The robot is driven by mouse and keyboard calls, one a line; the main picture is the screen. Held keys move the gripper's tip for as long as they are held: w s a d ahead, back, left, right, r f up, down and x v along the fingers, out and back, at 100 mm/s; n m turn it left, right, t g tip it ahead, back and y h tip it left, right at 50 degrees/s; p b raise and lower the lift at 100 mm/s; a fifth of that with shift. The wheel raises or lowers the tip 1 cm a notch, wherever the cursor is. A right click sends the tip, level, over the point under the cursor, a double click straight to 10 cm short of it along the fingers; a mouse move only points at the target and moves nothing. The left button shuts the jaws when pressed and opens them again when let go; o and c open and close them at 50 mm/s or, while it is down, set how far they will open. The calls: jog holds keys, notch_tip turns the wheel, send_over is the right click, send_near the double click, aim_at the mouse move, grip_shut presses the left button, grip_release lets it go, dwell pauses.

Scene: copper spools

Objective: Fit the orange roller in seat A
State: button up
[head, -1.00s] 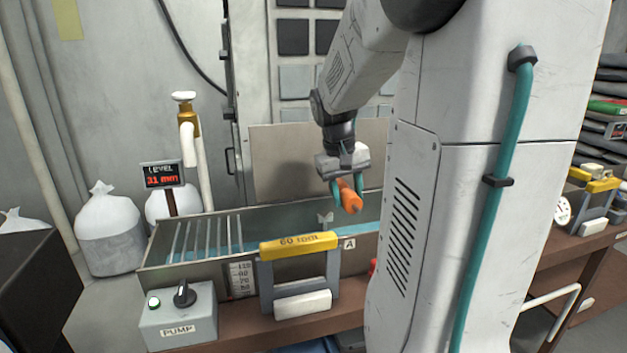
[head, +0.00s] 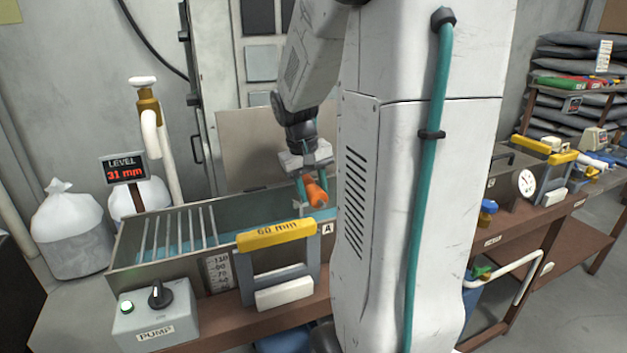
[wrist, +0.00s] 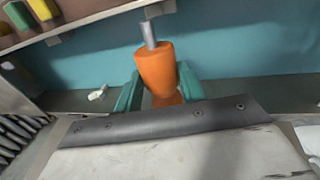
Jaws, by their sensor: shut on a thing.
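The orange roller (head: 317,194) is held in my gripper (head: 311,186), above the metal trough (head: 190,262) near its right visible part. In the wrist view the orange roller (wrist: 156,72) sits between the teal fingers of my gripper (wrist: 157,92), with a grey metal pin pointing away from the gripper. The label A (head: 327,228) is on the trough's front wall, just right of the yellow "60 mm" gauge (head: 277,233). The head view shows the roller a little above and behind that label. My arm column hides the trough's right part, and I cannot make out seat A itself.
Bars cross the trough's left part, over teal liquid. The pump box (head: 156,313) stands at the front left, and the level display (head: 123,169) reads 31 mm. A tall pipe (head: 158,140) rises behind. Another bench with a round dial (head: 526,183) is at right.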

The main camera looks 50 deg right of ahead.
notch_tip(320, 180, down, 8)
jog(key=shift+r, duration=0.25)
dwell(0.6)
jog(key=shift+s+f, duration=0.1)
jog(key=shift+f, duration=0.1)
dwell(0.7)
jog(key=o, duration=1.2)
jog(key=shift+o, duration=0.2)
jog(key=shift+w+a+r, duration=0.15)
jog(key=shift+a+r, duration=0.05)
jog(key=shift+r, duration=1.05)
jog(key=shift+w+a+r, duration=0.1)
jog(key=shift+a+r, duration=0.1)
jog(key=shift+r, duration=1.1)
jog(key=shift+w+a+r, duration=0.15)
jog(key=shift+a+r, duration=0.05)
jog(key=shift+r, duration=1.05)
